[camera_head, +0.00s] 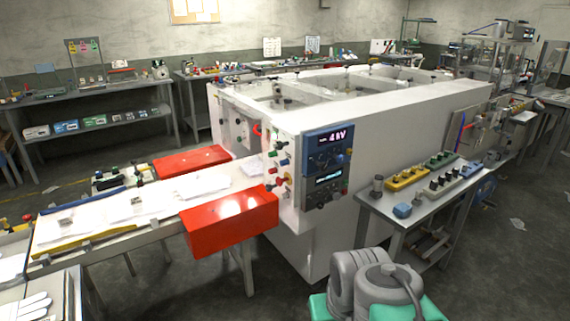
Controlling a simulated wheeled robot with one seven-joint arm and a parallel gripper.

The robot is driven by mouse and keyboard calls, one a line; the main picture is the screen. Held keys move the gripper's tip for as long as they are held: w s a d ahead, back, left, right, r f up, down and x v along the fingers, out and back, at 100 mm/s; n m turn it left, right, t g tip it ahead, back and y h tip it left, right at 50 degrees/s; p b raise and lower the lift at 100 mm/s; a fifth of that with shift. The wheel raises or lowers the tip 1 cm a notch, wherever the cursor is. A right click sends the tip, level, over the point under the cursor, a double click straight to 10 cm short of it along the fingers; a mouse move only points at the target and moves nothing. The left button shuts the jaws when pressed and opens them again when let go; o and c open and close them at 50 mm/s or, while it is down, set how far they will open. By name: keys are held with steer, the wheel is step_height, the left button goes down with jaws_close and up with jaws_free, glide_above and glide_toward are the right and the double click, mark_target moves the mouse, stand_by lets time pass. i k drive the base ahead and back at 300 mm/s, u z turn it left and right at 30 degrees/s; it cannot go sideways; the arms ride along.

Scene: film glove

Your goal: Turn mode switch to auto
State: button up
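A white machine (400,108) stands in the middle. A blue control panel (328,150) with a lit display reading about "4 kV" is on its near end face. A second, darker panel (325,183) with a smaller display and some knobs sits below it. Several small coloured knobs and buttons (279,170) line the white face left of the panels. I cannot tell which is the mode switch or where it points; labels are too small to read. My grey and green arm parts show at the bottom; my gripper is not in view.
A white conveyor (120,207) with two red guards (232,220) (192,160) runs left from the machine. A side table (385,209) with yellow, grey and green button boxes stands right of the panels. Open floor (490,270) lies at right. Shelves line the back wall.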

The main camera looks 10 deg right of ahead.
mark_target(279, 145)
steer(key=u, duration=1.25)
steer(key=i, duration=1.85)
steer(key=z, duration=0.55)
